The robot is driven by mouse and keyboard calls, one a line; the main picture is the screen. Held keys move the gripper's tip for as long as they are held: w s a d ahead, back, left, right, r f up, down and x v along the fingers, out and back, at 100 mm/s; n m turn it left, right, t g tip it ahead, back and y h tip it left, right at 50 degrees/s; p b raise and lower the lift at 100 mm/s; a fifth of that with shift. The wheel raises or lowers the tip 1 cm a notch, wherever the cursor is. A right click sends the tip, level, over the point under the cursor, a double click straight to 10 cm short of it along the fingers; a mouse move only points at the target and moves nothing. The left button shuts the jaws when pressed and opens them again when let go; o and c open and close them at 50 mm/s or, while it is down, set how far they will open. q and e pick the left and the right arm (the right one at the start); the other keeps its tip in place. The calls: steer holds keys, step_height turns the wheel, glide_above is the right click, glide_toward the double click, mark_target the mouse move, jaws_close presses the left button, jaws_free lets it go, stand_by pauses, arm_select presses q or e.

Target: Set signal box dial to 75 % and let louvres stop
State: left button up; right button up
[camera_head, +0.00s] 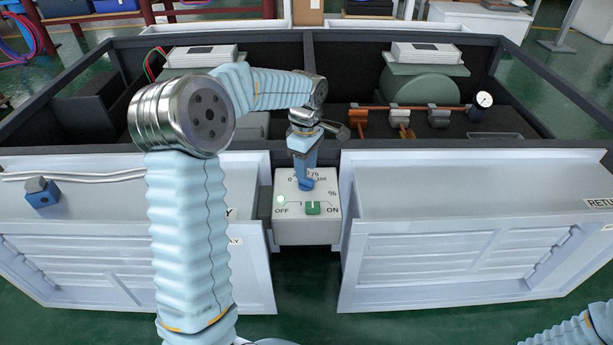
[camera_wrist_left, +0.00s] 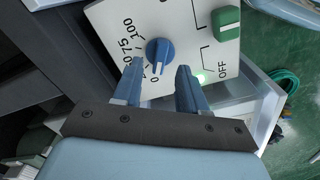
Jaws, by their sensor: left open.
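The white signal box (camera_head: 290,237) stands between two white panels. Its blue dial (camera_wrist_left: 160,50) shows in the wrist view, beside printed marks from 0 to 100. A white line on the dial points down that picture, roughly toward the 0; its exact setting is hard to read. My left gripper (camera_wrist_left: 159,66) is open, its fingertips on either side of the dial; I cannot tell whether they touch it. In the head view my left gripper (camera_head: 306,182) largely hides the dial and scale. A green switch (camera_head: 313,208) and a lit green lamp (camera_head: 281,199) are below.
White slatted panels stand left (camera_head: 110,262) and right (camera_head: 440,265) of the box. Behind are dark open bays with a green cylinder (camera_head: 425,86), copper pipe fittings (camera_head: 400,116) and a round gauge (camera_head: 484,99). My right arm's sleeve shows at lower right.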

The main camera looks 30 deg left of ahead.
mark_target(306, 182)
arm_select(q)
steer(key=shift+f, duration=1.75)
jaws_close()
